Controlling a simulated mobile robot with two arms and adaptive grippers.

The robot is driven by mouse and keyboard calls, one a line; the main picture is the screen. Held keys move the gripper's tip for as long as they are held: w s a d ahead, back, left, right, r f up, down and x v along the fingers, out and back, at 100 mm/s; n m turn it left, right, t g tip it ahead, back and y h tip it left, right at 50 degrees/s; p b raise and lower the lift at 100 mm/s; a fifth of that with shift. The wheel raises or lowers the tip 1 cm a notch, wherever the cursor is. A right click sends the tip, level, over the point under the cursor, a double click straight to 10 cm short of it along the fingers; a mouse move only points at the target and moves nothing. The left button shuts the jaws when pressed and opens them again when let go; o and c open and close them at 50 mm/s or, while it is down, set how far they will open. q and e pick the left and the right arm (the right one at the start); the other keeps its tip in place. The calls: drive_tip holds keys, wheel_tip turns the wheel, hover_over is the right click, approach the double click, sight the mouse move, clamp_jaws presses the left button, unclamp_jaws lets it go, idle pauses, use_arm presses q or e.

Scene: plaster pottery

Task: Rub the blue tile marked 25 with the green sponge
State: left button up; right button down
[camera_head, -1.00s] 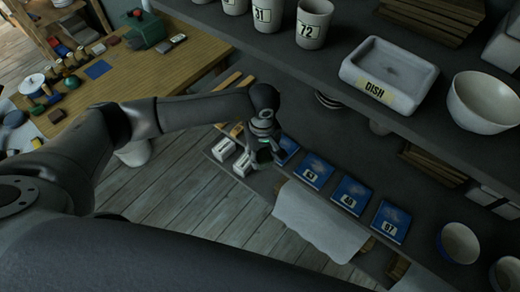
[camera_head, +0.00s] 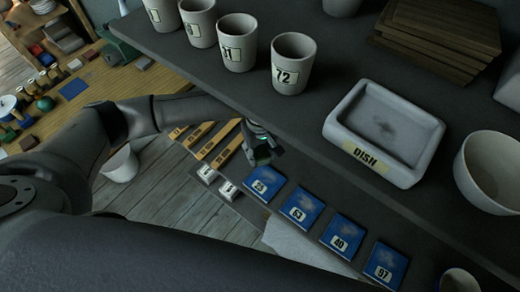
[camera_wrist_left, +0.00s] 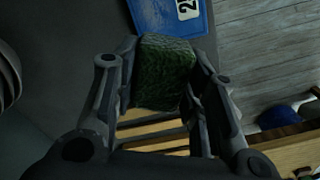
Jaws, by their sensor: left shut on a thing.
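My left gripper (camera_head: 262,158) is shut on the green sponge (camera_wrist_left: 165,74), which sits between its two fingers in the left wrist view. The blue tile (camera_head: 263,184) at the left end of a row of tiles lies on the lower shelf, its pale label small but seemingly 25. My gripper is just beyond this tile in the head view, apart from it in the picture. In the left wrist view, part of a blue tile (camera_wrist_left: 160,16) shows past the sponge, its label cut off after a 2. My right gripper is not in view.
More blue tiles, including 40 (camera_head: 342,237) and 97 (camera_head: 382,266), continue the row rightward. White blocks (camera_head: 206,173) and wooden bars (camera_head: 218,142) lie left of it. The upper shelf holds numbered cups (camera_head: 294,64), a white dish (camera_head: 384,130) and a bowl (camera_head: 492,172).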

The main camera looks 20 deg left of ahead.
sight(269, 178)
use_arm(q)
drive_tip(key=shift+s+f, duration=0.2)
drive_tip(key=shift+f, duration=0.15)
drive_tip(key=shift+f+b, duration=0.35)
drive_tip(key=shift+b, duration=0.05)
wheel_tip(269, 178, down, 3)
drive_tip(key=shift+r+b, duration=0.1)
drive_tip(key=shift+b, duration=0.5)
drive_tip(key=shift+f+b, duration=0.3)
drive_tip(key=shift+f, duration=0.5)
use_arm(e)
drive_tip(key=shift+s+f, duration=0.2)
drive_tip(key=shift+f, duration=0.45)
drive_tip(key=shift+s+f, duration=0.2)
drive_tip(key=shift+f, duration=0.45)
